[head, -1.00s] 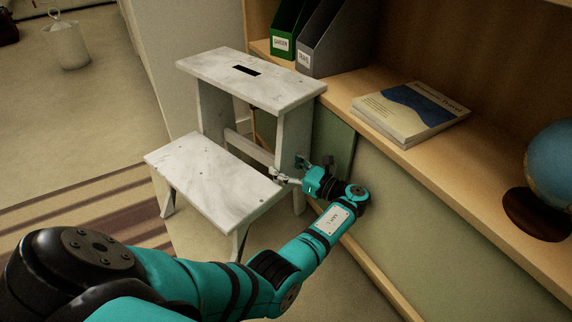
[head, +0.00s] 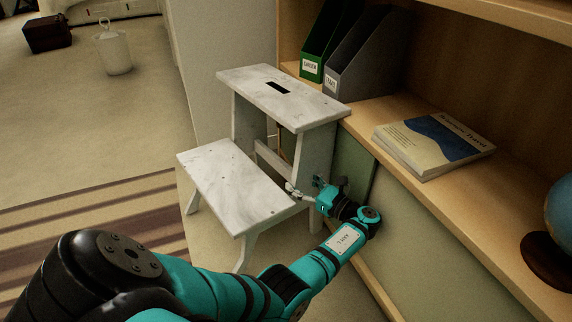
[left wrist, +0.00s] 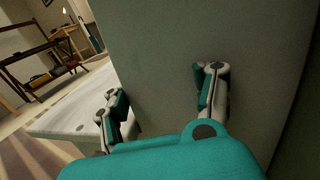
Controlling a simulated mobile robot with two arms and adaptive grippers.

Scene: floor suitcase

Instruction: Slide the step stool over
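The step stool (head: 262,90) is white with a worn, marbled look. It has two steps and a dark slot in the top step, and stands upright on the floor against the shelf unit. My left gripper (head: 305,189) is low at the stool's right side, by the back of the lower step. In the left wrist view, the left gripper's two fingers (left wrist: 162,98) are spread apart, facing the stool's flat side panel (left wrist: 155,50), with nothing held between them. Whether the fingertips touch the panel is unclear. The lower step (left wrist: 65,118) shows at left there. My right gripper is not in view.
The shelf unit (head: 400,240) runs along the right, holding a green file box (head: 322,45), a grey file box (head: 365,65), a book (head: 433,143) and a globe (head: 560,205). A striped rug (head: 90,225) lies left of the stool. A white bucket-like object (head: 115,55) and dark red case (head: 47,34) stand farther off.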

